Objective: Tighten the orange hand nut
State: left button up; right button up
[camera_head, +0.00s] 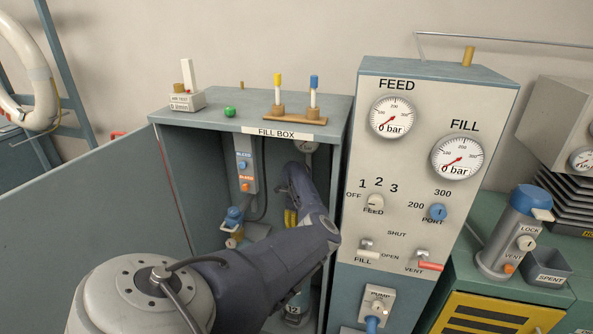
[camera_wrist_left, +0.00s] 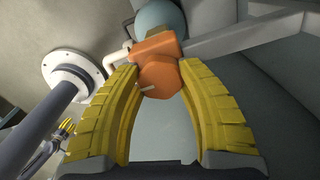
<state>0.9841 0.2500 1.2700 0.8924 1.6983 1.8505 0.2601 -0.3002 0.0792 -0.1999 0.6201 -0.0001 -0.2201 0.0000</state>
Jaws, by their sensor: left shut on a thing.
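The orange hand nut (camera_wrist_left: 160,76) shows in the left wrist view, in front of a rounded blue-grey part (camera_wrist_left: 160,18). My left gripper (camera_wrist_left: 156,72) has its two yellow fingers on either side of the nut and is shut on it. In the head view my left arm reaches into the open fill box (camera_head: 180,190), and a little yellow of the left gripper (camera_head: 290,218) shows there. The nut is hidden behind my arm in that view. My right gripper is in neither view.
A cylinder (camera_head: 293,312) marked 12 stands low in the box, partly behind my arm. A switch strip (camera_head: 245,165) is on the box's inner wall. The gauge panel (camera_head: 415,260) stands close on the right. In the wrist view a grey bar (camera_wrist_left: 240,35) passes near the nut.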

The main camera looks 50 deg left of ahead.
pick_arm(q)
jog(key=shift+d, duration=0.1)
jog(key=o, duration=1.3)
jog(key=shift+r, duration=3.75)
